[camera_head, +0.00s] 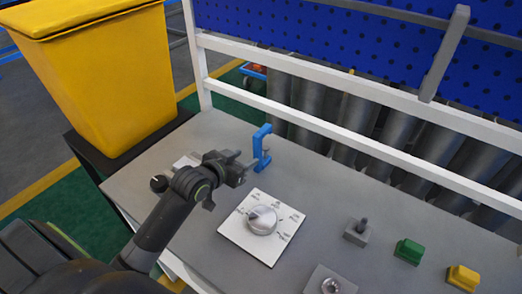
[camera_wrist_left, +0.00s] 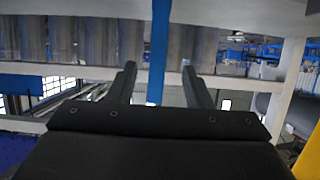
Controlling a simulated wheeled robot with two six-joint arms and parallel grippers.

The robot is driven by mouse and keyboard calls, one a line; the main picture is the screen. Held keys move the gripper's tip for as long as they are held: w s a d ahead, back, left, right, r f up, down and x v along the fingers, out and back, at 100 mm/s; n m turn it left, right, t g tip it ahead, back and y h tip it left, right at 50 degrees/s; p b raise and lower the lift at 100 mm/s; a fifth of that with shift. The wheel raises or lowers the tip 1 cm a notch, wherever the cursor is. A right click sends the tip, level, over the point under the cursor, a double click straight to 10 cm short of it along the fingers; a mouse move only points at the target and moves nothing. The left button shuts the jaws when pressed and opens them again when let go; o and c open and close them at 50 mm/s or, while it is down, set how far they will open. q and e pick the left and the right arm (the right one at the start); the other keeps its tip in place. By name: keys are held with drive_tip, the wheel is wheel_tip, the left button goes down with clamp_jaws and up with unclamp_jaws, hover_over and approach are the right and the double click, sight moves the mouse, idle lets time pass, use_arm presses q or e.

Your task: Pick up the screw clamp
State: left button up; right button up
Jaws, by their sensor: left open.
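The blue screw clamp (camera_head: 263,140) stands upright on the grey table near its back edge. My left gripper (camera_head: 250,170) comes in from the left and is open, with its fingertips close to the clamp. In the left wrist view the clamp shows as a blue upright bar (camera_wrist_left: 160,40) between the two open fingers (camera_wrist_left: 158,70), with a gap on each side. The gripper partly hides the clamp's lower part in the head view. My right gripper is not in view.
A white dial plate (camera_head: 233,232) with a round knob lies in front of the clamp. A grey block with a peg (camera_head: 357,236), a green block (camera_head: 409,251) and a yellow block (camera_head: 463,278) sit to the right. A white rail (camera_head: 330,131) runs behind the table.

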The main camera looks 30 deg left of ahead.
sight(255, 156)
use_arm(q)
drive_tip(key=x, duration=0.5)
drive_tip(key=w+f, duration=0.1)
drive_tip(key=w+f+p, duration=0.1)
drive_tip(key=w, duration=0.1)
drive_tip(key=shift+d+f, duration=0.2)
drive_tip(key=shift+d, duration=0.2)
drive_tip(key=shift+w+d+f, duration=0.1)
drive_tip(key=shift+w+f, duration=0.2)
drive_tip(key=shift+w, duration=0.35)
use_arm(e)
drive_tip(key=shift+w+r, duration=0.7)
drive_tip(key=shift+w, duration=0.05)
use_arm(q)
clamp_jaws()
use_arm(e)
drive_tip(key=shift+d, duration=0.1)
